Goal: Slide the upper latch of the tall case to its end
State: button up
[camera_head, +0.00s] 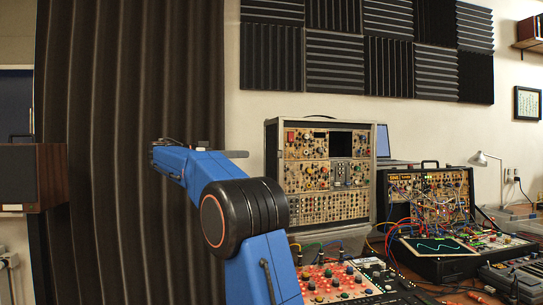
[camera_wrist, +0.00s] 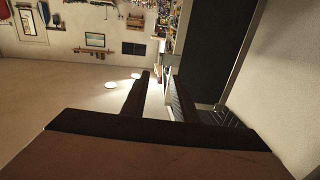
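The tall case (camera_head: 270,165) stands on the desk behind my arm in the head view, a grey-edged upright rack full of knobs and jacks. I cannot make out its upper latch in either view.
A smaller open case with patch cables (camera_head: 430,190) stands right of the tall case. A red-lit mixer (camera_head: 335,280) and a unit with a screen (camera_head: 440,247) lie in front. A laptop (camera_head: 384,142) and a lamp (camera_head: 480,158) are behind. A dark curtain (camera_head: 130,100) hangs at left.

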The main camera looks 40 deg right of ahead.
aim_at(278, 154)
jog(key=x, duration=1.2)
jog(key=shift+d, duration=0.2)
jog(key=shift+c, duration=0.4)
grip_shut()
dwell(0.6)
